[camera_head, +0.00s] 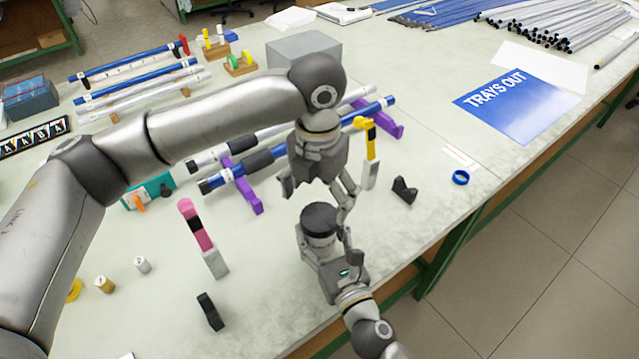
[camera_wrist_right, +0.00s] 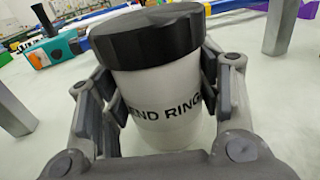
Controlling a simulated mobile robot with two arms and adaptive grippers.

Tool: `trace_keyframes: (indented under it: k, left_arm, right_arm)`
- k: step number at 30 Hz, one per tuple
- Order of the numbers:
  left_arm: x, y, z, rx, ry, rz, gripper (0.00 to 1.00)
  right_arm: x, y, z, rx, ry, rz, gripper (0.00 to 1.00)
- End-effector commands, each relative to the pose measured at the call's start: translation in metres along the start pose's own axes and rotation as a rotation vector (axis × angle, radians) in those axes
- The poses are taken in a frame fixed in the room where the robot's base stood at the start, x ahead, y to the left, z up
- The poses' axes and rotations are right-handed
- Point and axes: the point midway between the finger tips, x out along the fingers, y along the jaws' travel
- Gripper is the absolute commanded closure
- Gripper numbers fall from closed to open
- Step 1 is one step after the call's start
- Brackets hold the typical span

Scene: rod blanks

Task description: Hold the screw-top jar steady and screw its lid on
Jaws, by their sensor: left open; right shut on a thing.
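The screw-top jar (camera_wrist_right: 160,95) is white with END RINGS printed in black, and stands upright on the table. Its black ribbed lid (camera_head: 320,219) sits on top of the jar; it also shows in the right wrist view (camera_wrist_right: 147,35). I cannot tell how tightly it is threaded. My right gripper (camera_head: 325,245) is shut on the jar's body, one finger on each side below the lid. My left gripper (camera_head: 317,200) is open, pointing down just above the lid, fingers spread apart. In the head view the jar's body is mostly hidden by the right gripper.
A pink-handled tool (camera_head: 199,228) and a black block (camera_head: 211,311) stand left of the jar. A yellow-handled tool (camera_head: 370,150), another black block (camera_head: 404,190) and a blue ring (camera_head: 460,177) are to the right. Rods on purple stands (camera_head: 243,186) lie behind. The table's front edge is close.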

Motion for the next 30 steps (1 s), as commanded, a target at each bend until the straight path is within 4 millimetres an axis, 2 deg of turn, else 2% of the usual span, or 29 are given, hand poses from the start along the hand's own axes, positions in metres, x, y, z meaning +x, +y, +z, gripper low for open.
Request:
trace_keyframes:
  k: [30]
  left_arm:
    - [-0.011, -0.001, 0.001, -1.733, -0.001, 0.0, 0.14]
  right_arm:
    - [0.0, 0.0, 0.001, 0.0, -0.001, 0.0, 1.0]
